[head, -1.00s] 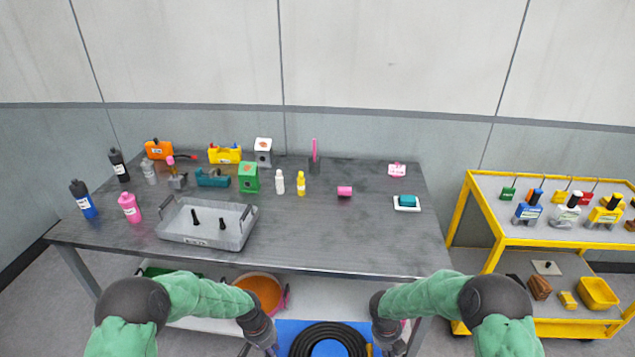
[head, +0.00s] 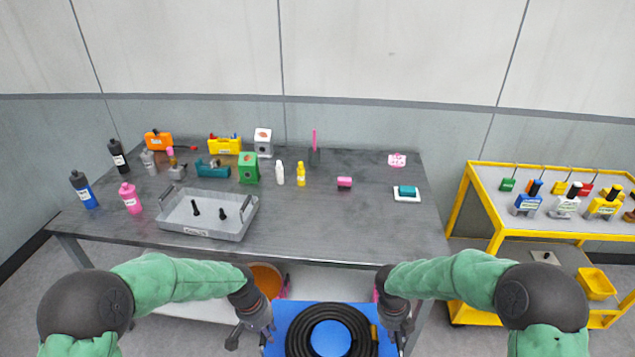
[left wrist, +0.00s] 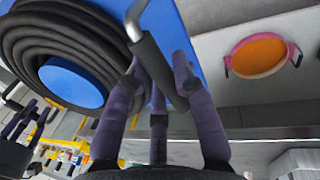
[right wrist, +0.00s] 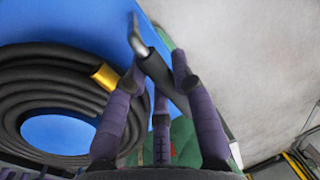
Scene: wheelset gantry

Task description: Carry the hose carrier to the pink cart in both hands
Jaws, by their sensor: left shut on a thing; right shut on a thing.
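The hose carrier (head: 281,342) is a blue board with a coiled black hose (head: 331,309) on it, at the bottom middle of the head view. My left gripper (head: 267,335) is shut on a dark bar handle at its left side; the handle (left wrist: 150,62) shows between the fingers in the left wrist view. My right gripper (head: 402,336) is shut on the handle (right wrist: 158,70) at its right side. A brass hose end (right wrist: 105,76) shows in the right wrist view. No pink cart is clearly in view; the cart at right is yellow.
A dark table (head: 320,232) stands ahead, holding a grey tray (head: 211,233), bottles and small boxes. The yellow cart (head: 497,238) at right carries bottles and a yellow bin (head: 597,284). An orange-and-pink basin (head: 266,279) sits under the table.

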